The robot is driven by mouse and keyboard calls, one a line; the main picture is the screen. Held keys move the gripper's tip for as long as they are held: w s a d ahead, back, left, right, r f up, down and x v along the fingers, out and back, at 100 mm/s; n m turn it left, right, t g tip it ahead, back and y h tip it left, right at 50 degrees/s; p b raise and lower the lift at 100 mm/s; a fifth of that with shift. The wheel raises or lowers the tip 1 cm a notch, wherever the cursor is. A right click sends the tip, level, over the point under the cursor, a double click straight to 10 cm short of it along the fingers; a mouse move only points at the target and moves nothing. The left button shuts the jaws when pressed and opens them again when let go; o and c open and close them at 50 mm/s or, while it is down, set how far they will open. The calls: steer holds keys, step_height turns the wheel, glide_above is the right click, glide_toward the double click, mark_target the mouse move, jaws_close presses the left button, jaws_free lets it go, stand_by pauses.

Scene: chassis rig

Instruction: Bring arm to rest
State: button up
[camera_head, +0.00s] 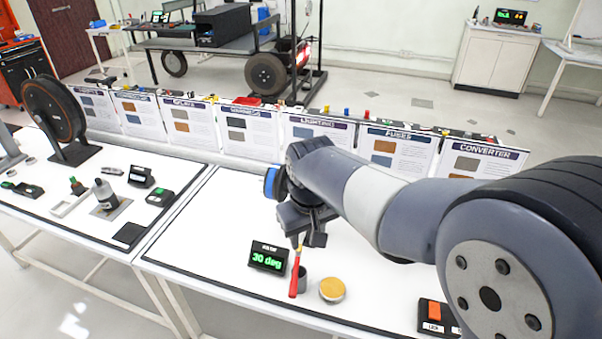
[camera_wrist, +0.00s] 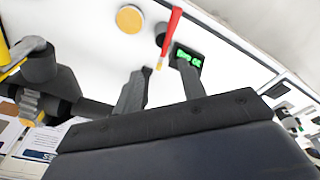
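My gripper (camera_head: 306,240) hangs from my outstretched arm over the right-hand white table, pointing down. In the wrist view its two dark fingers (camera_wrist: 160,88) are spread apart with nothing held between them. A red-handled tool (camera_head: 295,276) stands tilted by a small grey cup (camera_head: 302,285), just below the fingertips. In the wrist view the red tool (camera_wrist: 171,32) shows beyond the fingers, its thin tip towards the gap; it seems clear of both fingers.
A small display (camera_head: 268,257) reading "30 deg" stands left of the tool, and a round yellow-topped tin (camera_head: 332,289) to its right. An orange switch box (camera_head: 434,312) is at the front right. Upright cards (camera_head: 314,133) line the back edge.

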step_height(320, 180, down, 12)
steer(key=w, duration=0.1)
steer(key=shift+w+f+b, duration=0.2)
steer(key=shift+w+b, duration=0.1)
steer(key=shift+w, duration=0.1)
steer(key=shift+a, duration=0.1)
stand_by(0.4)
